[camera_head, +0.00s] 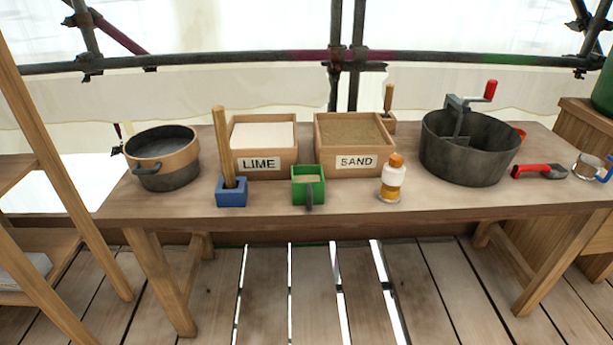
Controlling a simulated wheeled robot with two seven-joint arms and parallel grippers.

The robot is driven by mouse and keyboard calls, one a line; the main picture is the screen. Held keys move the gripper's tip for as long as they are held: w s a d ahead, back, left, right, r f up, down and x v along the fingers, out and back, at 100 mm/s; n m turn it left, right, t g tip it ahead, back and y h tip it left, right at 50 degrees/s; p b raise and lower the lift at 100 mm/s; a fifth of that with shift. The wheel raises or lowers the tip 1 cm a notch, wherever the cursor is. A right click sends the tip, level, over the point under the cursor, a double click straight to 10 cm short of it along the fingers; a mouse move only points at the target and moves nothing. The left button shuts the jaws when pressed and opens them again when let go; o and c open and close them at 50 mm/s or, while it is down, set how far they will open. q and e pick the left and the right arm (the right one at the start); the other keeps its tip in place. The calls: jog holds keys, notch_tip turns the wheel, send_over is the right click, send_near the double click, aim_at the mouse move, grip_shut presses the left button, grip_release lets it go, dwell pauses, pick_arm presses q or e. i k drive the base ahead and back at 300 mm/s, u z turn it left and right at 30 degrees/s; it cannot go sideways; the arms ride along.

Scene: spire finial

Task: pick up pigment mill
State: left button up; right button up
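No label marks anything as the pigment mill. A small upright piece with an orange top, white body and amber base (392,178) stands near the table's front edge, right of centre; its shape is like a hand mill. A large dark grey tub with a red-handled crank (470,152) stands farther right on the table. Neither of my grippers shows in the head view.
The wooden table (340,206) holds a LIME box (286,161), a SAND box (375,162), a green scoop box (308,186), a blue block with a wooden handle (231,192), a pot (164,158) and a red-handled tool (538,171). A ladder-like wooden frame stands left.

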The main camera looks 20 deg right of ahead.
aim_at(392, 179)
jog(key=u, duration=0.2)
jog(key=i, duration=0.85)
jog(key=z, duration=0.25)
